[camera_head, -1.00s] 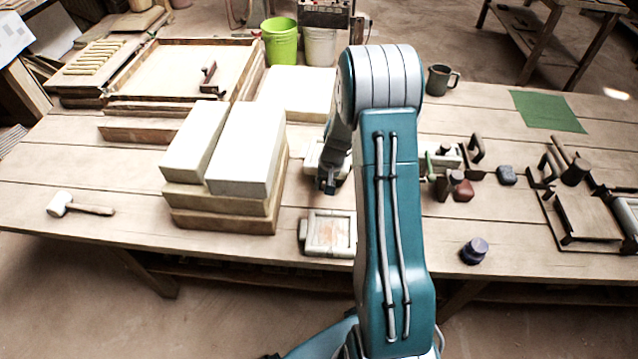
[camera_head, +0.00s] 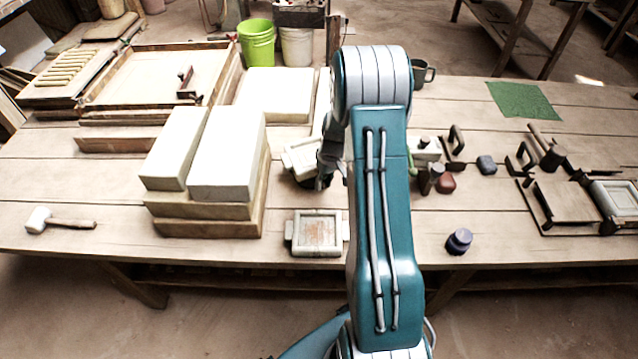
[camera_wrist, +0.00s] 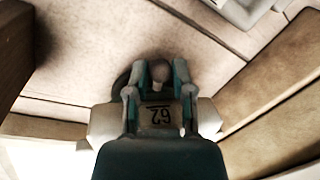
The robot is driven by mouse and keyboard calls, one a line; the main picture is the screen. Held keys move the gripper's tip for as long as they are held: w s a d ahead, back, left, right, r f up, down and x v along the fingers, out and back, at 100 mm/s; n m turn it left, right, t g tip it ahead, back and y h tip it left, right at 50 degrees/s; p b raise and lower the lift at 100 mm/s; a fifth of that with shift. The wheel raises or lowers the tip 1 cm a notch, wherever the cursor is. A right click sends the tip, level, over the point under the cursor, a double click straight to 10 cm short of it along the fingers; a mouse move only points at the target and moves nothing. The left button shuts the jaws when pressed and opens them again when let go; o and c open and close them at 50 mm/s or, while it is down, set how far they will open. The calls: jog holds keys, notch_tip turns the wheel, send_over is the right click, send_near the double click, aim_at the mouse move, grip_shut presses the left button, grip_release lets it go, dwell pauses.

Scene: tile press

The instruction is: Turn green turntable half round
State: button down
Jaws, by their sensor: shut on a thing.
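My gripper (camera_head: 325,172) is low over the table, just right of the stacked pale blocks and partly hidden by my own arm. In the wrist view, my gripper (camera_wrist: 158,85) has its teal fingers closed about a small rounded knob (camera_wrist: 160,71). A dark round edge shows beside the fingers, with a pale block (camera_wrist: 103,122) behind the gripper. In the head view, a pale square mould (camera_head: 299,155) sits at an angle beside the gripper, with a dark part below it. I cannot make out a green turntable surface; its colour is hidden or too dark to tell.
Stacked pale blocks (camera_head: 228,155) on boards stand close left of my gripper. Another mould (camera_head: 317,234) lies in front. A green cloth (camera_head: 525,101) lies at the back.

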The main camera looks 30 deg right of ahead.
jog(key=shift+d+f+n+g, duration=0.1)
jog(key=shift+d+n+g, duration=0.2)
jog(key=shift+d+n, duration=1.35)
jog(key=shift+n, duration=0.25)
jog(key=shift+c, duration=2.4)
grip_release()
notch_tip(320, 180, up, 12)
jog(key=d, duration=0.2)
jog(key=shift+w+d, duration=0.15)
jog(key=shift+w, duration=0.3)
jog(key=shift+f, duration=0.15)
